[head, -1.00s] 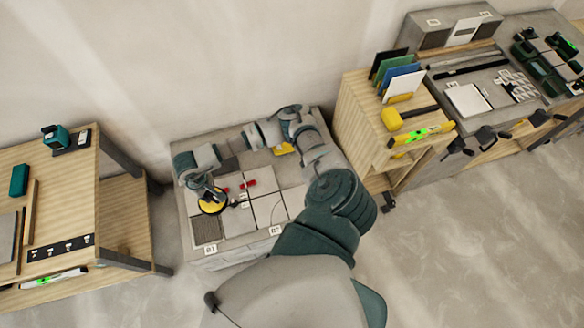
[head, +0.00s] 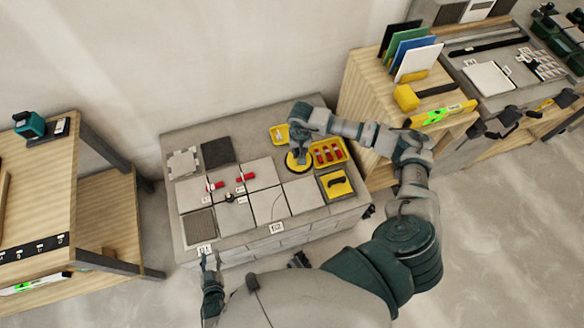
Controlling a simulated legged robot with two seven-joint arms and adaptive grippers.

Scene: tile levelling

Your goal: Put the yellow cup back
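The yellow cup (head: 293,168) is a round yellow disc with a dark middle, at the right part of the grey workbench (head: 180,144), just left of the yellow tray with red pieces. My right gripper (head: 298,153) is directly above it and appears shut on it. The wrist hides the fingers and the cup's upper part. I cannot tell whether the cup touches the bench. My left gripper (head: 208,264) is at the lower left, in front of the bench and away from the cup. Its fingers are too small to judge.
The yellow tray (head: 345,146) holds several red pieces. A small yellow tray (head: 278,134) is behind the cup, and a yellow box with a black-handled tool (head: 336,184) is in front. Pale tiles (head: 266,205) with red pieces lie left. A wooden cabinet (head: 362,98) stands right.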

